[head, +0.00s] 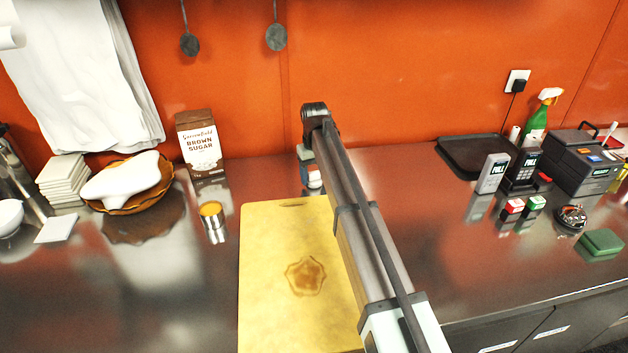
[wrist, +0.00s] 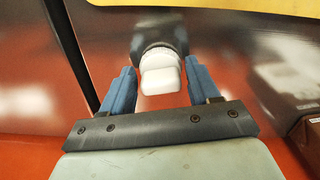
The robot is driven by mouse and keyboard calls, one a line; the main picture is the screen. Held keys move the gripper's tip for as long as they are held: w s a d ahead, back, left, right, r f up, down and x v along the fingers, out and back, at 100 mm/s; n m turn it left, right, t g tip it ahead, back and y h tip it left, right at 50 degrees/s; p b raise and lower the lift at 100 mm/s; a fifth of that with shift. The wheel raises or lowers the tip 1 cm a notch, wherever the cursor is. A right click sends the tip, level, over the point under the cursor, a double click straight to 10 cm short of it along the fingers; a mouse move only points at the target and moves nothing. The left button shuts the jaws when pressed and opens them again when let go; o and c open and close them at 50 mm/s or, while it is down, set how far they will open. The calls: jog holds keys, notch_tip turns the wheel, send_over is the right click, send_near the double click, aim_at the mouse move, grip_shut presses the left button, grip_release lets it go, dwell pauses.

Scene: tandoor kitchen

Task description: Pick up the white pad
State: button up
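A puffy white pad (head: 122,180) rests in a shallow brown basket (head: 103,207) at the left in the head view. My gripper (head: 313,180) is far to its right, behind the cutting board, partly hidden by my arm. In the wrist view my gripper (wrist: 160,88) is open, its two blue fingers apart. A small white rounded object (wrist: 161,80) with a ribbed collar and dark round base shows between the fingers, with gaps at both sides. The pad is not recognisable in the wrist view.
A yellow cutting board (head: 265,270) lies in front. A brown sugar box (head: 198,143), a metal tin (head: 212,222), stacked white squares (head: 63,180) and a flat white square (head: 56,229) stand around the basket. A dark tray (head: 475,153) and devices are right.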

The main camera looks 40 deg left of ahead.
jog(key=c, duration=0.7)
jog(key=shift+r, duration=0.1)
jog(key=shift+c, duration=0.2)
